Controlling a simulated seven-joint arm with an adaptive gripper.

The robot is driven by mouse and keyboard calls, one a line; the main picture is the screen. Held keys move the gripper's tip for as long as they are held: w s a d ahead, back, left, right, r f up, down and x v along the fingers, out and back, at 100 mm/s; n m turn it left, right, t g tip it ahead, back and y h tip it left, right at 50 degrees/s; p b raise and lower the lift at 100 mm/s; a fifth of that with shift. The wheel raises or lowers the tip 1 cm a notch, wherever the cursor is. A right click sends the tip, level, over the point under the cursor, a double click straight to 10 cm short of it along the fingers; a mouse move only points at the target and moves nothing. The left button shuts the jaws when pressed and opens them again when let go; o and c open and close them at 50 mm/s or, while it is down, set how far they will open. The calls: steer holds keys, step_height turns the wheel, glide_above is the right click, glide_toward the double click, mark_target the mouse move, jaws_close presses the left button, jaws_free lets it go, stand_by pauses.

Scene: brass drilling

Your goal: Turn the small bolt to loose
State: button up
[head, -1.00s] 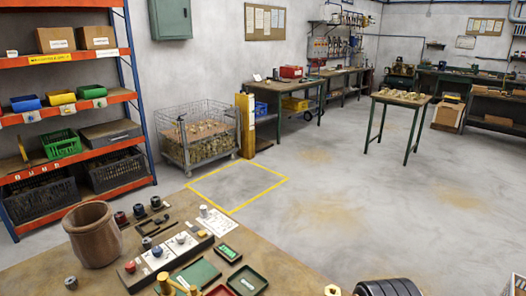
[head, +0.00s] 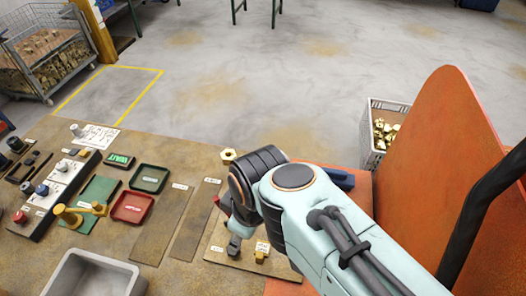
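A tan board (head: 240,266) lies on the workbench at the lower middle, with small white labels too small to read. A small brass piece (head: 261,256) stands on it beside a label; it may be the small bolt, but I cannot tell its setting. My gripper (head: 234,246) is over the board, pointing down, just left of the brass piece and apart from it in the picture. Its fingers are small and partly hidden by my arm, so I cannot tell whether they are open or shut. Part of the board is hidden behind my arm.
A brass nut (head: 228,155) lies beyond my wrist. Left are a red tray (head: 133,208), a green tray (head: 149,179), a brass handled fitting (head: 84,213) and a knobbed panel (head: 58,187). A grey bin (head: 92,272) stands in front; an orange panel (head: 450,165) rises at right.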

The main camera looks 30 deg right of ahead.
steer(key=w+d+f+n+h, duration=0.2)
steer(key=w+d+f+n, duration=0.1)
steer(key=w+d, duration=0.25)
steer(key=w+d+f+n+h, duration=0.1)
steer(key=w+d+f+n, duration=0.1)
steer(key=w+d+f, duration=0.3)
steer(key=d+f+n+g+h, duration=0.1)
steer(key=f+h, duration=0.1)
steer(key=f, duration=0.2)
steer(key=d+f+n+g+h, duration=0.1)
steer(key=d+f+g+h, duration=0.1)
steer(key=f, duration=0.2)
steer(key=d+f+n+g+h, duration=0.1)
steer(key=f+g+h, duration=0.1)
steer(key=f, duration=0.2)
steer(key=shift+w+d+n, duration=0.25)
steer(key=shift+w+n, duration=0.1)
steer(key=shift+n, duration=0.05)
steer(key=shift+s+f, duration=0.15)
steer(key=shift+f, duration=0.15)
steer(key=shift+d+f, duration=0.15)
steer(key=shift+f, duration=0.15)
steer(key=shift+x, duration=2.75)
jaws_close()
